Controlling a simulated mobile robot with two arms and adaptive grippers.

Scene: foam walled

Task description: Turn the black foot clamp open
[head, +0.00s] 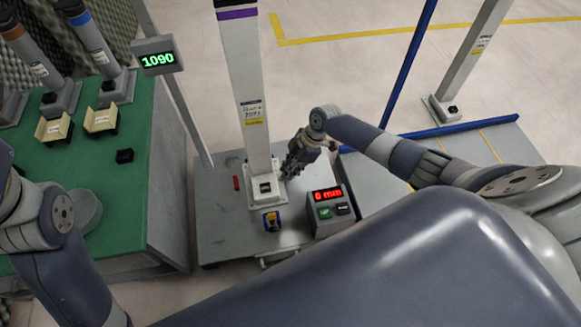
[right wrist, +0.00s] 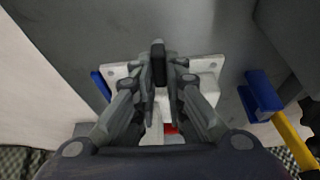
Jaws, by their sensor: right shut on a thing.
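My right gripper (head: 291,167) reaches down beside the white mast (head: 250,110), at the right of its foot plate (head: 279,196). In the right wrist view my right gripper (right wrist: 159,62) points at the grey deck, with its fingers closed on a narrow black piece, the black foot clamp (right wrist: 158,48). The clamp lies near the edge of the white foot plate (right wrist: 207,66). In the head view the gripper hides it, so its turn angle is unclear. My left arm shows at the left edge of the head view; its gripper is out of sight.
A box reading "0 mm" (head: 328,200) stands right of the foot plate. A blue and yellow part (head: 271,221) sits in front of it. A red piece (head: 236,183) lies left of it. The green table (head: 130,190) is at left, and a blue rail (head: 460,131) at right.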

